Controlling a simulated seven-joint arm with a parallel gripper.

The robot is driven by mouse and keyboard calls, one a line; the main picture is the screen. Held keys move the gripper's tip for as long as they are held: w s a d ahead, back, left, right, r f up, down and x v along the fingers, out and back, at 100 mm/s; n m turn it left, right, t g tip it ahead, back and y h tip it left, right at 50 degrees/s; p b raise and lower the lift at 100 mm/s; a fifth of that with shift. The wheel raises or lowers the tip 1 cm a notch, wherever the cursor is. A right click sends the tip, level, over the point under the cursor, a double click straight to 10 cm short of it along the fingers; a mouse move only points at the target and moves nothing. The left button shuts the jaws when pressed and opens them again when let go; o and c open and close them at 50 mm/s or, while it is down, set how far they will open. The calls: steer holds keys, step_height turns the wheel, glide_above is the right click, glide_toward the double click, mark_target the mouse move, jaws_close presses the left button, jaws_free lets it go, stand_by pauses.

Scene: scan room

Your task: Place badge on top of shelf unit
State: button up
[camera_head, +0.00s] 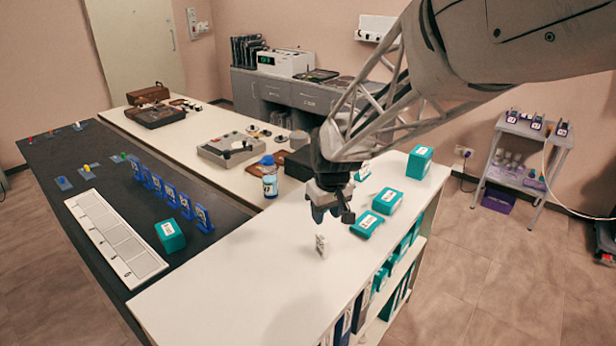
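A small white badge with dark print (321,246) stands roughly upright at the white top of the shelf unit (235,290), near its middle. It looks apart from my gripper (332,213), which points down just above it. A small gap shows between the fingertips and the badge. The fingers are small and dark here, so their opening is not clear. The shelf unit's open side holds blue binders and teal boxes below the top.
Teal boxes (387,201) stand on the top to the right of my gripper. A blue-capped bottle (269,178) is behind left. A dark table (95,165) with blue stands, a teal box and a white tray (115,238) lies left. The top's front is clear.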

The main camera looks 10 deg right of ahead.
steer(key=s+d+r+m, duration=0.1)
steer(key=s+d+r, duration=0.1)
steer(key=s, duration=0.7)
steer(key=s+d+r+m, duration=0.2)
steer(key=s+r, duration=0.1)
steer(key=s, duration=0.6)
steer(key=s+d+r+m+t+h, duration=0.1)
steer(key=s+d+r, duration=0.2)
steer(key=s, duration=0.6)
steer(key=shift+s+m, duration=0.25)
steer(key=shift+m, duration=0.05)
